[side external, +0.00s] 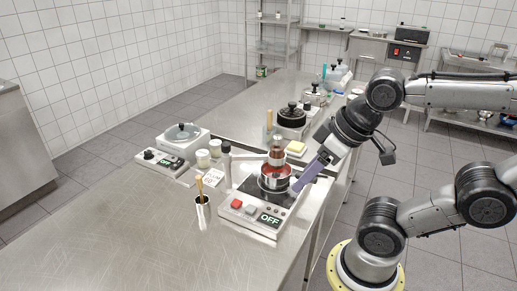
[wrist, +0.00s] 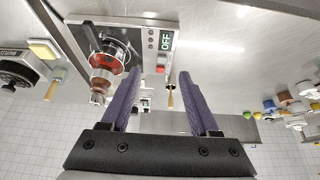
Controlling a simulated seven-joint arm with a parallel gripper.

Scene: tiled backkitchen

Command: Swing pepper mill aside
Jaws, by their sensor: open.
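A reddish-brown turned piece that looks like the pepper mill (side external: 277,156) stands upright at the small red-brown pot (side external: 274,183) on the hot plate (side external: 238,208). I cannot tell whether it is in the pot or just behind it. In the wrist view the pot (wrist: 104,60) and the mill-like piece (wrist: 98,88) line up left of my fingers. My gripper (side external: 298,187) has purple fingers, reaching down just right of the pot. In the wrist view my gripper (wrist: 160,74) is open with nothing between the fingers.
A metal cup (side external: 202,212) with a wooden-handled tool stands left of the hot plate. A slim dark-topped bottle (side external: 227,160), jars (side external: 209,154) and a scale (side external: 163,158) stand behind it. The near left of the steel table (side external: 110,235) is clear.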

